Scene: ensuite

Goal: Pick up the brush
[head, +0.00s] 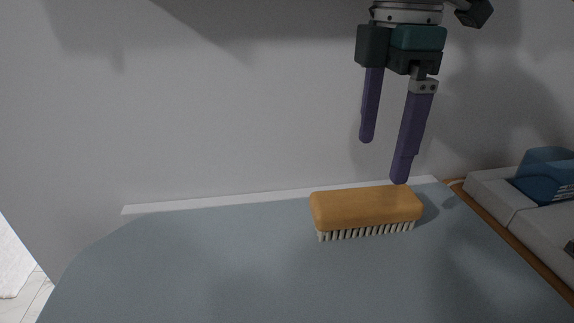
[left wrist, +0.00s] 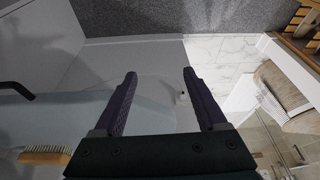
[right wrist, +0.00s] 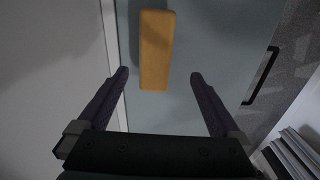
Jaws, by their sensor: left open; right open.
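The brush (head: 365,206) has an orange-tan wooden back and pale bristles. It lies bristles down on the grey-blue surface, near the back edge. My right gripper (head: 383,160) is open and empty, above and behind the brush, with its purple fingers pointing down. In the right wrist view the brush (right wrist: 156,50) lies ahead, roughly between the lines of the open fingers (right wrist: 160,82) and apart from them. In the left wrist view my left gripper (left wrist: 160,78) is open and empty. Part of the brush (left wrist: 45,157) shows at the lower left there, bristles visible, away from the fingers.
The grey-blue surface (head: 210,265) is clear around the brush. A pale wall (head: 220,110) rises right behind it. At the right stand light grey blocks (head: 525,220) with a blue object (head: 547,175). A black handle (right wrist: 262,75) shows in the right wrist view.

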